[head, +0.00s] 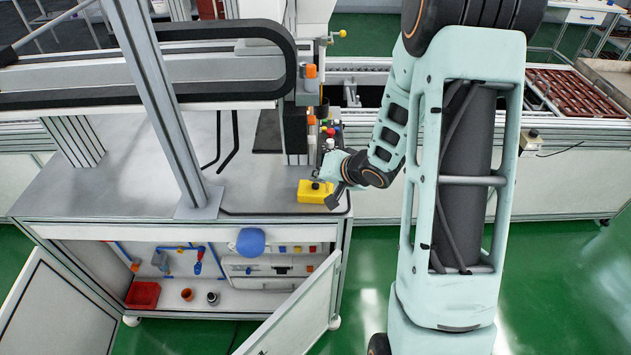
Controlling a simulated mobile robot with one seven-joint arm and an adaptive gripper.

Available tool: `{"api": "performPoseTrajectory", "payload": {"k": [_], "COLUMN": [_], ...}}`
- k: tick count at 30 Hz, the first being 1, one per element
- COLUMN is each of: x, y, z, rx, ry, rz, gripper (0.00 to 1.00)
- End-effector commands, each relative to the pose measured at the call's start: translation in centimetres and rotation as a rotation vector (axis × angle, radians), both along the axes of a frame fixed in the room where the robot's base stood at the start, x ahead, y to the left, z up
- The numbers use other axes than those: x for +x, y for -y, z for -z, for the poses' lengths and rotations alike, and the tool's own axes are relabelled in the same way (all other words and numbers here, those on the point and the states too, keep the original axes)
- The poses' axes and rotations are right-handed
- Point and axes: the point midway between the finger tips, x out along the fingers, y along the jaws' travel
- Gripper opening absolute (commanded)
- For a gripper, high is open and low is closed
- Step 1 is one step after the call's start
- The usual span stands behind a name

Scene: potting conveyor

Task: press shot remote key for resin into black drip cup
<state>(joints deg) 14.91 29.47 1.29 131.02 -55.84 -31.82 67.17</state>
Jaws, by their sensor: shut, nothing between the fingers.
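A yellow box (311,191) with a small dark spot on top lies near the front right corner of the grey worktop; it may be the shot remote, but its keys are too small to make out. My gripper (333,201) is shut and empty, low at the right end of the yellow box. I cannot tell whether it touches the box. The dispensing head (296,125) stands behind, over the bench. I cannot make out a black drip cup under it. A small dark cup (212,299) sits on the cabinet shelf below.
A metal post (165,110) rises from the worktop (120,185). Small coloured parts (329,130) stand behind my wrist. The cabinet door (295,315) hangs open in front; a red bin (143,295) and blue-handled tools are inside. The worktop left of the yellow box is clear.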

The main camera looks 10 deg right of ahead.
Motion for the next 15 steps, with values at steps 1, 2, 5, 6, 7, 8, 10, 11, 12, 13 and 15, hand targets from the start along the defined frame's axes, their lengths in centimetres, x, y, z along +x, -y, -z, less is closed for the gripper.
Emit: {"api": "performPoseTrajectory", "payload": {"k": [1, 2, 5, 6, 7, 8, 10, 11, 12, 13, 15], "x": [-0.01, 0.0, 0.0, 0.0, 0.01, 0.01, 0.01, 0.02, 0.02, 0.01, 0.02], "y": [0.0, -0.01, 0.0, 0.0, 0.0, 0.0, 0.01, 0.01, 0.01, 0.02, 0.02], "z": [-0.42, -0.44, -0.37, -0.33, -0.32, -0.32, -0.33, -0.34, -0.43, -0.54, -0.96], "rx": [0.001, 0.001, 0.0, 0.0, 0.0, 0.0, 0.0, 0.0, 0.0, 0.0, 0.0], "ry": [0.0, 0.0, 0.0, 0.0, 0.0, 0.0, 0.001, 0.001, 0.001, 0.001, 0.001], "rz": [0.001, 0.001, 0.0, 0.0, 0.0, 0.0, 0.001, 0.001, 0.001, 0.001, 0.001], "gripper": [0.0, 0.0, 0.0, 0.0, 0.0, 0.0, 0.0, 0.0, 0.0, 0.0, 0.0]}}
